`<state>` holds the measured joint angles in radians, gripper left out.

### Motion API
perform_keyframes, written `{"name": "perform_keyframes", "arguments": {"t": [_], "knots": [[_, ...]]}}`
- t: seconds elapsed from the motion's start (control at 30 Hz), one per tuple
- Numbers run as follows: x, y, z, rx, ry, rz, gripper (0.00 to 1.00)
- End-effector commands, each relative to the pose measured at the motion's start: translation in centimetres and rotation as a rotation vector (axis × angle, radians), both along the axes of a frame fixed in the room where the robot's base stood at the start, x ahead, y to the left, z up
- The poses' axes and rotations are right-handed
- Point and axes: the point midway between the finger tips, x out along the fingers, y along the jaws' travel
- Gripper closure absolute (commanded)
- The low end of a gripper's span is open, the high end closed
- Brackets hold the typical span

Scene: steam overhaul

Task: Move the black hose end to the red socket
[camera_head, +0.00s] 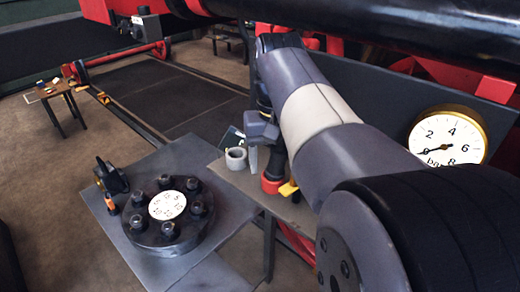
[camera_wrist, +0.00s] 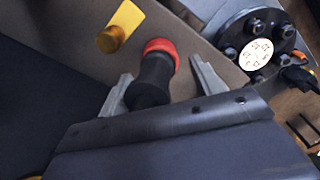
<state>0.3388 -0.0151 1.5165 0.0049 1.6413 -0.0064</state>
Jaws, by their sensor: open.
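The black hose end (camera_head: 274,163) stands in the red socket (camera_head: 271,185) on the grey bench. In the wrist view, the black hose end (camera_wrist: 153,80) meets the red socket's ring (camera_wrist: 160,47); how deep it sits I cannot tell. My gripper (camera_wrist: 160,68) is open, with one finger on each side of the hose end and visible gaps between. In the head view my gripper (camera_head: 262,150) is at the hose end from above, partly hidden by my arm.
An empty grey socket (camera_head: 236,158) stands left of the red one. A yellow tag or lever (camera_head: 288,188) is close by on the right. A bolted black flange with a white dial (camera_head: 167,205) is on the front-left table. A pressure gauge (camera_head: 449,137) is at right.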

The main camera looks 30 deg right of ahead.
Motion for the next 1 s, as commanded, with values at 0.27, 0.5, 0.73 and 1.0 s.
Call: {"name": "perform_keyframes", "arguments": {"t": [0.27,0.5,0.73,1.0], "knots": [[0.1,-0.1,4.0,-0.002,-0.005,0.000,0.37],[0.0,-0.1,8.2,-0.001,-0.003,0.000,0.37],[0.0,-0.1,10.3,-0.001,-0.002,0.000,0.37],[0.0,-0.1,10.6,0.000,-0.001,0.000,0.37]]}}
